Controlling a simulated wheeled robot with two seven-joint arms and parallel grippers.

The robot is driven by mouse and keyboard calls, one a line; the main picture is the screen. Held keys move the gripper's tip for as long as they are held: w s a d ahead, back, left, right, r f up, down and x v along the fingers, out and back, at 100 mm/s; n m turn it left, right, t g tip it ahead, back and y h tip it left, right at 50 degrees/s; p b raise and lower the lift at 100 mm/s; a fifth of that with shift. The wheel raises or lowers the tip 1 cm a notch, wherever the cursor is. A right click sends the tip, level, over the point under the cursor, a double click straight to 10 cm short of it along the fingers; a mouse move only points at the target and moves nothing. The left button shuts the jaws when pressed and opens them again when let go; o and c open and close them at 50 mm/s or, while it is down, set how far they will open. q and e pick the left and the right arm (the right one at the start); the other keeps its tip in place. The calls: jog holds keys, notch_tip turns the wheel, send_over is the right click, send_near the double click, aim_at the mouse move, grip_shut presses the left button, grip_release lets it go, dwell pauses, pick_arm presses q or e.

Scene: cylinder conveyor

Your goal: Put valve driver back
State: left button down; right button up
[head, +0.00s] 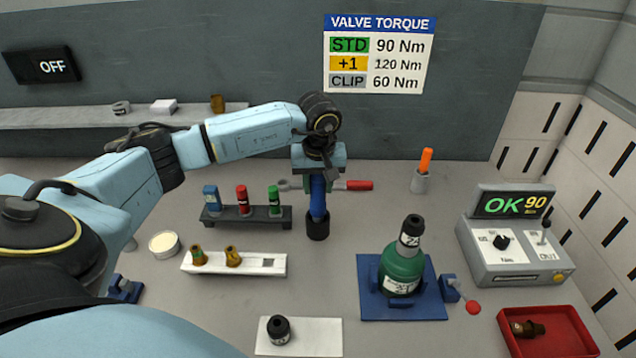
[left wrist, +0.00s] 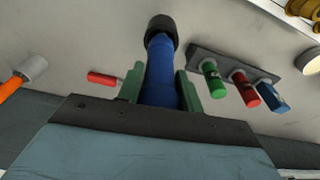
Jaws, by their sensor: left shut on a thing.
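My left gripper (head: 318,188) is shut on the blue valve driver (head: 318,203), which stands upright, pointing down. At the driver's lower end is a black cylinder (head: 318,226); I cannot tell whether it is the driver's own head or a holder on the table. In the left wrist view the blue driver (left wrist: 162,75) sits between the two green fingers of the left gripper (left wrist: 160,90), with the black cylinder (left wrist: 162,30) at its far end. My right gripper is not in view.
A rack (head: 270,222) with blue, red and green pieces stands left of the driver. A red-handled tool (head: 358,185) lies behind it. A green bottle-shaped valve (head: 402,270) is on a blue fixture (head: 432,308). A tester (head: 515,255) reads OK 90. A red tray (head: 575,342) is front right.

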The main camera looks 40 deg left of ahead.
aim_at(318, 198)
pick_arm(q)
jog(key=shift+f+b, duration=1.7)
jog(key=shift+f, duration=0.4)
jog(key=c, duration=0.9)
grip_release()
jog(key=shift+o, duration=0.2)
jog(key=shift+f, duration=0.1)
jog(key=shift+r+p, duration=2)
jog(key=shift+r, duration=1.15)
